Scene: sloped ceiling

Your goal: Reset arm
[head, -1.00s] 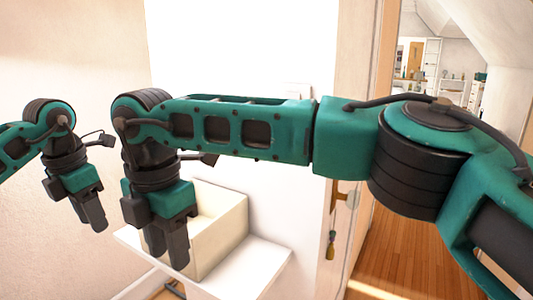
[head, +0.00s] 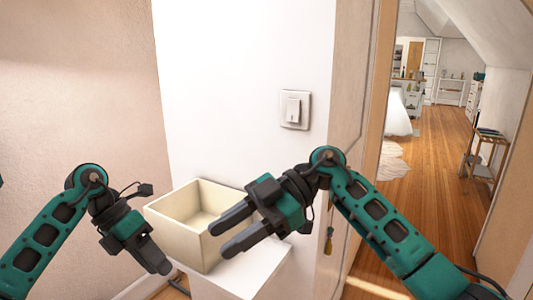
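My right gripper (head: 221,238) reaches in from the right, in front of the cream box and above its right side. Its two dark fingers point left with a gap between them, so it is open, and nothing shows between them. My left gripper (head: 160,268) is at the lower left, pointing down and right, beside the box's left side. Its fingers overlap in this view, so I cannot tell how far apart they are. No object shows in it.
An open, seemingly empty cream box (head: 176,232) stands on a white ledge (head: 245,280). A light switch (head: 294,109) is on the white wall behind. At right, a door with a key hanging (head: 328,240) opens onto a wood floor (head: 430,165) and a room.

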